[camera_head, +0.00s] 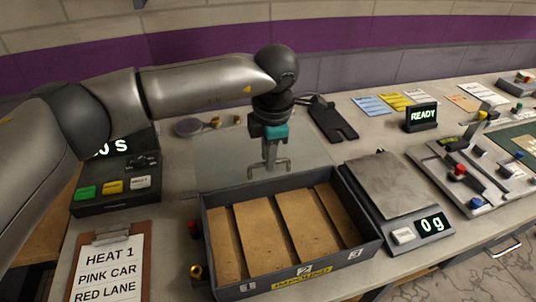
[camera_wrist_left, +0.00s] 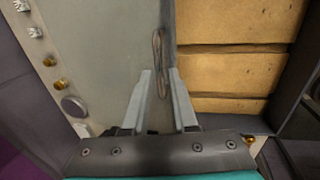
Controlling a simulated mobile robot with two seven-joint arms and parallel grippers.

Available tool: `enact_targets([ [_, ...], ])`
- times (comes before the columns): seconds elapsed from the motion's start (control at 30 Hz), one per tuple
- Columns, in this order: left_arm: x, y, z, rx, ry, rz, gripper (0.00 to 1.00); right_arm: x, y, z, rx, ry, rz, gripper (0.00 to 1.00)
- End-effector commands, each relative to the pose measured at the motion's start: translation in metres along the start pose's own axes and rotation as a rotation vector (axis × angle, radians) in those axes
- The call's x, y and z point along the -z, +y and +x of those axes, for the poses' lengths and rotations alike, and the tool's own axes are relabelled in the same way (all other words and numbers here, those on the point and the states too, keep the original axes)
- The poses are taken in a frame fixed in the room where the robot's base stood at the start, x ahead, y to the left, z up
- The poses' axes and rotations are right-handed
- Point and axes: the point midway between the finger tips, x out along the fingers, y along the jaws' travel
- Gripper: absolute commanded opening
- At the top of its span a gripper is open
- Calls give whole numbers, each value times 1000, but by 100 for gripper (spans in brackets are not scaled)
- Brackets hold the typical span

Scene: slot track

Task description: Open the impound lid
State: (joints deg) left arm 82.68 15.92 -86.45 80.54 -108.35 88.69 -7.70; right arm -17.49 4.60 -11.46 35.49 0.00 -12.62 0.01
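The impound box (camera_head: 208,251) is a dark grey tray at the front centre, with a yellow IMPOUND label and wooden-floored bays showing uncovered. The lid (camera_head: 222,170), a pale glassy panel, lies flat behind the box's back wall; it also shows in the left wrist view (camera_wrist_left: 103,50). Its bar handle (camera_head: 254,163) runs along the panel's edge beside the box. My left gripper (camera_head: 268,166) points down at the handle. In the left wrist view its fingers (camera_wrist_left: 160,72) stand apart, one on each side of the handle (camera_wrist_left: 156,45), with gaps visible. My right gripper is out of view.
A scale (camera_head: 392,185) reading 0 g stands right of the box. A button console (camera_head: 112,188) and a clipboard (camera_head: 106,262) are at left. A black READY display (camera_head: 421,117) and a control board (camera_head: 470,165) stand further right.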

Motion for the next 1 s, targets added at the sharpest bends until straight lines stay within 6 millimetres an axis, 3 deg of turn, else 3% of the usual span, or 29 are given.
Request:
enact_targets([
  [0.13,0,0,0,0,1,1,44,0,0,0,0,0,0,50],
  [0.4,0,0,0,0,2,1,45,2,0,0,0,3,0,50],
  [0.53,0,1,-11,-2,0,0,45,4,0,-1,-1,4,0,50],
  [1.0,0,1,-116,-3,-1,0,45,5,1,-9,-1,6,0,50],
])
